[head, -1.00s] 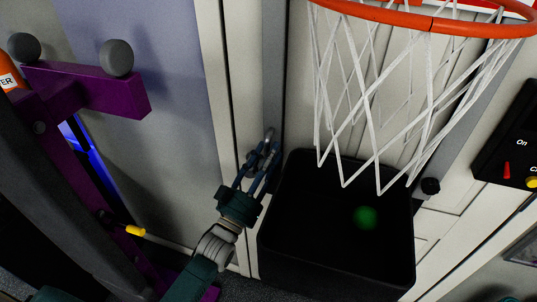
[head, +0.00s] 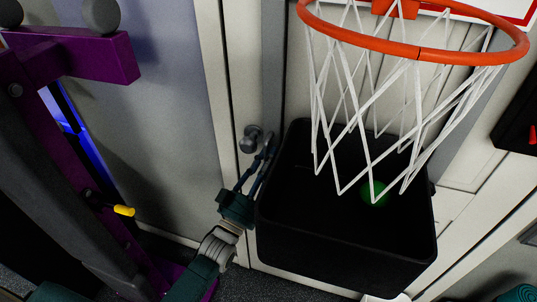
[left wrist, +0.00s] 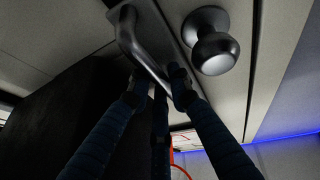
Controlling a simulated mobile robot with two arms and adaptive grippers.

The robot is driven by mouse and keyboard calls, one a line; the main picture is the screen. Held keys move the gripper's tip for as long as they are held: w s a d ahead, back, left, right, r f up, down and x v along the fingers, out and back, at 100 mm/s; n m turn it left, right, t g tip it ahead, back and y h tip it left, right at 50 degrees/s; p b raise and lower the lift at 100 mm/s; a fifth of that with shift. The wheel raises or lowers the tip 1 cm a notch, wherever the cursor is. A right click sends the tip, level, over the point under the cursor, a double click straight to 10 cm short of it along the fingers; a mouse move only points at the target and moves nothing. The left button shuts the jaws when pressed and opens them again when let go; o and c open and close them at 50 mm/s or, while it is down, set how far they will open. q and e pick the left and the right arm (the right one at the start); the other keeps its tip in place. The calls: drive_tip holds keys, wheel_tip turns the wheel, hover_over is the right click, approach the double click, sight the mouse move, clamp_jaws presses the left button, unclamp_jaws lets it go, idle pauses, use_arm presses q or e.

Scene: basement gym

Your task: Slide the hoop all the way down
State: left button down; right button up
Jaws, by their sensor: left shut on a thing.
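The orange hoop (head: 420,55) with a white net hangs at the upper right of the head view, and part of its backboard (head: 495,12) shows behind it. The net's lower end overlaps the black bin below it in the picture. My left gripper (head: 264,152) is left of the net, beside the bin's back left corner. In the left wrist view its fingers (left wrist: 157,86) are shut on a grey metal bar handle (left wrist: 146,52). In the head view the handle is mostly hidden by the fingers. My right gripper is not in view.
A round metal knob (head: 252,138) sits close to the left gripper. The open black bin (head: 345,265) stands under the hoop, with a blurred green spot inside. A purple rack (head: 85,55) with a yellow pin stands at the left. A pale wall panel lies between.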

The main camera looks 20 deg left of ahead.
use_arm(q)
drive_tip(key=shift+f+b, duration=0.5)
drive_tip(key=shift+f, duration=1.15)
drive_tip(key=c, duration=1.6)
unclamp_jaws()
drive_tip(key=v, duration=1.2)
